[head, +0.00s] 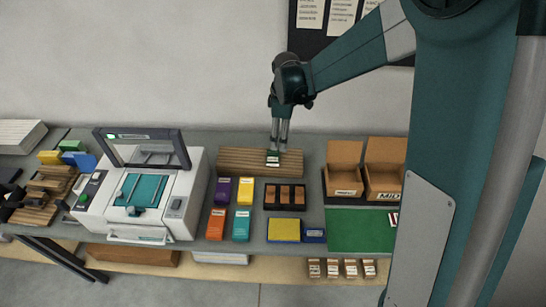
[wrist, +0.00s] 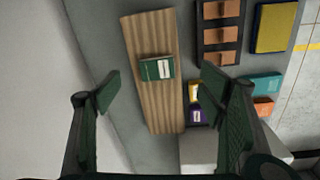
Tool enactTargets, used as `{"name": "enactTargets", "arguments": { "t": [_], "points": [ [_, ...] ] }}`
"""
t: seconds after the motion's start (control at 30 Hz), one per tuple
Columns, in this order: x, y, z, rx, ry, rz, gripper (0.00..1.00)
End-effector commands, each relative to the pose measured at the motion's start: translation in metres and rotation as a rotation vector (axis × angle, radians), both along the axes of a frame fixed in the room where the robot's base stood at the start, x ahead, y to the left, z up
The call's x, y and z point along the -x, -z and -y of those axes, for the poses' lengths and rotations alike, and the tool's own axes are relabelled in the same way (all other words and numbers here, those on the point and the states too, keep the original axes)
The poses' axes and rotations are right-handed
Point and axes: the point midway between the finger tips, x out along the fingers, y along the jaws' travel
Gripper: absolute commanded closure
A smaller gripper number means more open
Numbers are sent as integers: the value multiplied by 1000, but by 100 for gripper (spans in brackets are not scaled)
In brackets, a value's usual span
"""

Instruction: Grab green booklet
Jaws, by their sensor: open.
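The green booklet (wrist: 149,69) lies on a striped wooden board (wrist: 154,108), with a white label on its cover. In the head view the booklet (head: 273,158) shows small on the board (head: 240,162), partly covered by my gripper's fingers. My gripper (head: 277,148) points down over the board near the booklet. In the wrist view my gripper (wrist: 160,88) is open, its fingers apart to the left and right, with the booklet between and beyond them. Nothing is in its grasp. I cannot tell the exact height above the booklet.
A white machine (head: 188,180) with a raised lid stands left. Purple (head: 223,190), yellow (head: 246,191), orange (head: 216,224) and teal (head: 241,225) boxes lie in front of the board. Cardboard bins (head: 384,183) and a green mat (head: 355,230) are at right. The wall is behind.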

Motion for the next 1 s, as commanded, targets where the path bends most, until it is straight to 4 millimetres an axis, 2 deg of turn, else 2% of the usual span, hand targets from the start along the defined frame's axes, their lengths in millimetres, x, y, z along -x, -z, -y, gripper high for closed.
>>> {"name": "enactTargets", "arguments": {
  "t": [0.2, 0.4, 1.0],
  "points": [
    [-15, 33, -23, 15, -101, -37, 31],
    [-22, 53, -35, 24, -164, -60, 31],
    [-23, 63, -39, 27, -183, -67, 31]
  ]
}}
